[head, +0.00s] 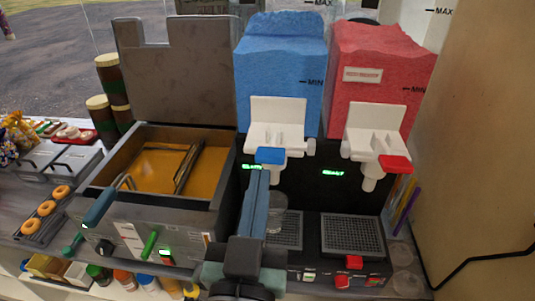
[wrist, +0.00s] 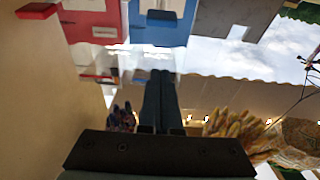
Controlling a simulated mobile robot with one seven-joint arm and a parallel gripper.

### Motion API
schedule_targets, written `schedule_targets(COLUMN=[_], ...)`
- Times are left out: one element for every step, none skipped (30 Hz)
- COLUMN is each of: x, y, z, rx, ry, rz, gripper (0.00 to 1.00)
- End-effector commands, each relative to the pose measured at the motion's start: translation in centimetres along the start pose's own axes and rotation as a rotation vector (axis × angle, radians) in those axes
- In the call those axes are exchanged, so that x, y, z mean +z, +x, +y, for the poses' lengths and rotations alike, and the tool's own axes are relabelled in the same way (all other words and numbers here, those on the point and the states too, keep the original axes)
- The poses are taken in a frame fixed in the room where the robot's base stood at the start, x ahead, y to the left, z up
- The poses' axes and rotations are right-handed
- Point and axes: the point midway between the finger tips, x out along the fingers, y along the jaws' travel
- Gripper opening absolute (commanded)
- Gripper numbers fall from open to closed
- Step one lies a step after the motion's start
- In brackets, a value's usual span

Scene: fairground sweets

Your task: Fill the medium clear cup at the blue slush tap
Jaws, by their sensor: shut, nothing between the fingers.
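The blue slush tap is a white block (head: 278,112) with a blue lever (head: 270,155), below the blue slush tank (head: 282,60). A clear cup (head: 278,218) stands upright under this tap on the drip tray, partly hidden behind my gripper. It looks clear and greyish, with no blue visible in it. My gripper (head: 259,176) is shut and empty, its fingertips just below the blue lever in the picture; I cannot tell whether they touch it. The wrist view shows the shut fingers (wrist: 163,76) pointing at the machine, with the blue tank (wrist: 185,28) beyond.
The red tank (head: 378,60) and its red lever (head: 395,163) are to the right, over an empty drip tray (head: 350,234). A fryer (head: 155,165) with a blue-handled basket stands left. Doughnuts (head: 45,208) lie farther left. A beige wall (head: 480,150) closes the right side.

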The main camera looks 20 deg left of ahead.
Motion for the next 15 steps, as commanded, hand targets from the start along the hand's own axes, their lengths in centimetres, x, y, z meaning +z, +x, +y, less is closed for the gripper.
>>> schedule_targets(x=[0.0,0.0,0.0,0.0,0.0,0.1,0.1,0.1,0.0,0.1,0.0,0.0,-0.3,-0.5,-0.5], y=[0.0,0.1,0.1,0.2,0.4,0.6,0.8,1.1,1.5,1.8,2.2,2.7,3.4,4.0,4.9], z=[0.0,0.0,0.0,0.0,0.0,0.0,0.0,0.0,0.1,0.0,0.1,0.1,0.1,0.1,0.1], rx=[0.001,0.001,0.001,0.001,0.001,0.001,0.001,0.001,0.001,0.001,0.001,0.001,0.001,0.001,0.001], ry=[0.000,0.000,0.000,0.000,0.000,0.000,0.000,0.000,-0.001,-0.001,-0.001,-0.001,-0.002,-0.002,-0.002], rz=[0.000,0.001,0.001,0.001,0.001,0.002,0.002,0.003,0.005,0.004,0.004,0.006,0.003,0.002,0.001], gripper=[0.00,0.00,0.00,0.00,0.00,0.00,0.00,0.00,0.00,0.00,0.00,0.00,0.00,0.00,0.00])
